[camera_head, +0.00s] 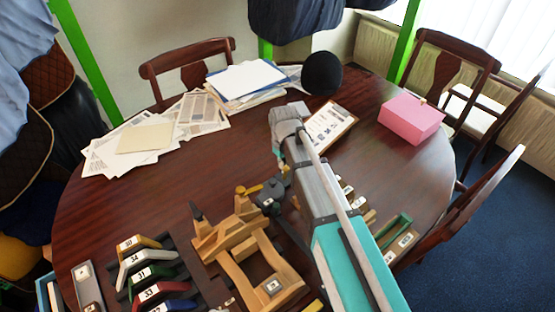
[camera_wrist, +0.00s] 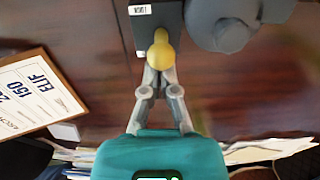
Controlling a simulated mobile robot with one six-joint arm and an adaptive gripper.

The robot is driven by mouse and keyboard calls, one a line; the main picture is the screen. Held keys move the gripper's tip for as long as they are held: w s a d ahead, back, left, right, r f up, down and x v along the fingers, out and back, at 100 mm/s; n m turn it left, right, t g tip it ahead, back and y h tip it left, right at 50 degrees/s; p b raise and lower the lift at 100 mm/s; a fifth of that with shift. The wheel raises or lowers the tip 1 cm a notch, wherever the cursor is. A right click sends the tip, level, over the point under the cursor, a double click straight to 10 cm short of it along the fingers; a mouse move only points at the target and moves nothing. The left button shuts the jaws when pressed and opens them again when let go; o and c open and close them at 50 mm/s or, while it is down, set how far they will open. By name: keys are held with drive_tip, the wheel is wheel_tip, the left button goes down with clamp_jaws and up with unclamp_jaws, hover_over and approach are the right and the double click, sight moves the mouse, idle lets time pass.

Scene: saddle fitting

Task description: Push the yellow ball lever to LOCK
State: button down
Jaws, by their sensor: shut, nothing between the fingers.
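In the wrist view the yellow ball lever (camera_wrist: 161,50) shows its round yellow knob just beyond my fingertips. My gripper (camera_wrist: 158,72) is shut and empty. Its tips are right at the ball and overlap its lower edge in the picture; I cannot tell whether they touch. A dark plate (camera_wrist: 143,38) lies behind the ball, with a small white upside-down label (camera_wrist: 140,10) that seems to read LOCK. In the head view my arm largely hides the fingertips, beside the dark clamp (camera_head: 268,203) on the wooden saddle stand (camera_head: 235,243).
A grey rounded part (camera_wrist: 222,28) is close to the right of the ball. A clipboard (camera_head: 332,122), a pink box (camera_head: 410,117), a black ball-like object (camera_head: 322,73) and papers (camera_head: 150,138) lie farther back. Numbered saddle blocks (camera_head: 148,272) stand at the front left.

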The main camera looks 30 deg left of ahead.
drive_tip(key=shift+w+a, duration=0.1)
idle(0.3)
drive_tip(key=shift+w+a, duration=0.15)
drive_tip(key=shift+a, duration=0.15)
idle(0.5)
wheel_tip(320, 180, up, 7)
drive_tip(key=p, duration=0.7)
idle(0.4)
idle(0.5)
drive_tip(key=s+d+m, duration=0.1)
drive_tip(key=d+m, duration=0.5)
drive_tip(key=d, duration=1.6)
drive_tip(key=s+d+m, duration=0.2)
drive_tip(key=d+m, duration=0.4)
drive_tip(key=d, duration=1.7)
drive_tip(key=shift+d+r+m, duration=0.15)
drive_tip(key=shift+m, duration=0.15)
